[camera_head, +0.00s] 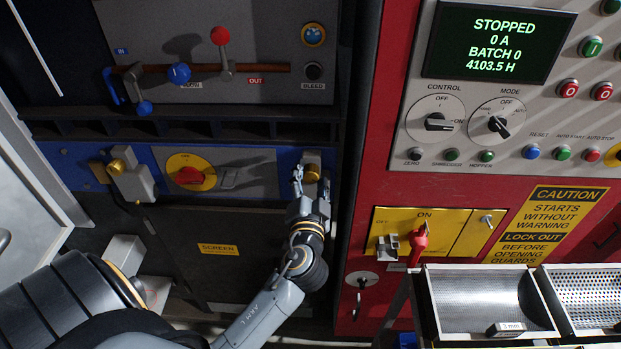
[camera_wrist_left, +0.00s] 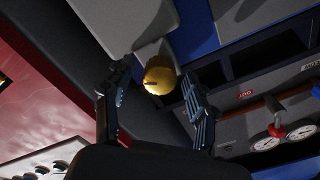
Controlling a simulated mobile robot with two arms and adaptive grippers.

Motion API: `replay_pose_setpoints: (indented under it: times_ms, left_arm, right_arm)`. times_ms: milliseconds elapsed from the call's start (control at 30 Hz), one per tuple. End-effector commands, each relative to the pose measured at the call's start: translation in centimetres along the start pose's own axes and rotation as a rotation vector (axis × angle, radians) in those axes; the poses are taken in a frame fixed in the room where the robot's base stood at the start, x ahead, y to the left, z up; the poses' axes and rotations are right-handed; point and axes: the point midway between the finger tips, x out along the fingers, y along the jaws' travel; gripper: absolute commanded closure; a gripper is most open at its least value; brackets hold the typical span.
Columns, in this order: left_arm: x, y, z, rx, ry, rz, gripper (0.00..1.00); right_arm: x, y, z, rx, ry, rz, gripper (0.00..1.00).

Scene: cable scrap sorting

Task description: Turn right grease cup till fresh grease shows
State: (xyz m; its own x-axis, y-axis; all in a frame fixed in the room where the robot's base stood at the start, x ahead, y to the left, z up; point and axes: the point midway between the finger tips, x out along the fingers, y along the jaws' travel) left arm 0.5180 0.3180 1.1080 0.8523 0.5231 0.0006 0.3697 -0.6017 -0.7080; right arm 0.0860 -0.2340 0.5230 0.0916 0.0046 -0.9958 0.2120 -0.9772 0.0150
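The right grease cup (camera_head: 312,172) is a brass cap on a grey block at the right end of the blue band. It also shows as a round gold cap in the left wrist view (camera_wrist_left: 160,77). My left gripper (camera_head: 311,184) is right at this cup. In the wrist view its two dark fingers (camera_wrist_left: 153,103) stand apart, one on each side of the cap, with a gap visible on both sides. The head view partly hides the cup's lower side behind the fingers. No grease is visible at the cup. My right gripper is not in view.
Another brass grease cup (camera_head: 118,167) sits at the left end of the band. A red rotary switch (camera_head: 190,175) on a yellow disc lies between them. A red cabinet (camera_head: 376,150) stands close to the right of the gripper.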

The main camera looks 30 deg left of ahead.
Motion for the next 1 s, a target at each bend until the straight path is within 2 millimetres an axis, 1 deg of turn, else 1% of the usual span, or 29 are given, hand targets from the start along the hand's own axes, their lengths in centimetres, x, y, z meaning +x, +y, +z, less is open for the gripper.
replay_pose_setpoints:
  times_ms: [200,267,333,467,700,833,1000]
  left_arm:
    - [-0.1,0.0,0.0,0.000,0.000,0.001,0.43]
    - [-0.4,0.1,0.0,-0.001,0.000,0.001,0.43]
    - [-1.1,0.1,0.0,-0.001,0.000,0.002,0.43]
    - [-3.4,0.1,0.1,-0.002,-0.003,0.004,0.43]
    - [-8.6,0.1,0.1,0.000,-0.003,0.005,0.43]
    - [-10.6,0.1,0.1,0.001,-0.003,0.004,0.43]
    - [-11.8,0.0,0.0,-0.001,-0.001,0.001,0.43]
  right_arm:
    - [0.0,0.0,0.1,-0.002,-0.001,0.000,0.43]
    - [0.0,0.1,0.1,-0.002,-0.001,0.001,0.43]
    - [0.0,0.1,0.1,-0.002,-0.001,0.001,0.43]
    - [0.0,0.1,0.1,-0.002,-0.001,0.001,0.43]
    - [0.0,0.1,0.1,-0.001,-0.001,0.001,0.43]
    - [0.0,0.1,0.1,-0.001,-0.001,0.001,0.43]
    - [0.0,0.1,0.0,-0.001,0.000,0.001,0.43]
